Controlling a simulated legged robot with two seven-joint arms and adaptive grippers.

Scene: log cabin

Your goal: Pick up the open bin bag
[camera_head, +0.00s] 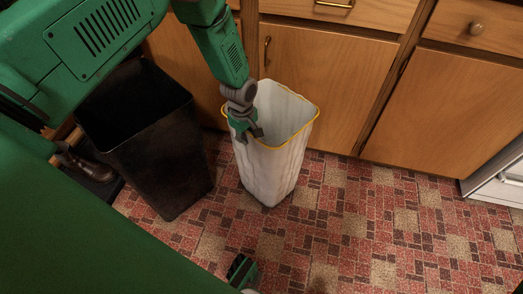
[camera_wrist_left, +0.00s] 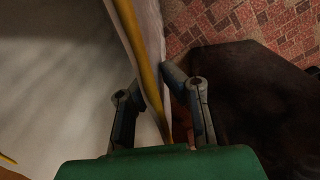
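The open bin bag (camera_head: 268,165) is a tall white bag with a yellow rim, standing upright on the floor in front of the cabinets. My left gripper (camera_head: 248,136) is at its near left rim, pointing down. In the left wrist view, the gripper's two fingers (camera_wrist_left: 152,80) lie on either side of the bag's wall and yellow rim (camera_wrist_left: 136,40). The fingers are apart, with the wall between them; I cannot tell whether either touches it.
A dark, open, empty bin (camera_head: 160,160) stands close left of the bag; it also shows in the left wrist view (camera_wrist_left: 265,100). Wooden cabinets (camera_head: 330,85) are right behind. A shoe (camera_head: 85,163) lies at the left. The tiled floor (camera_head: 390,225) to the right is clear.

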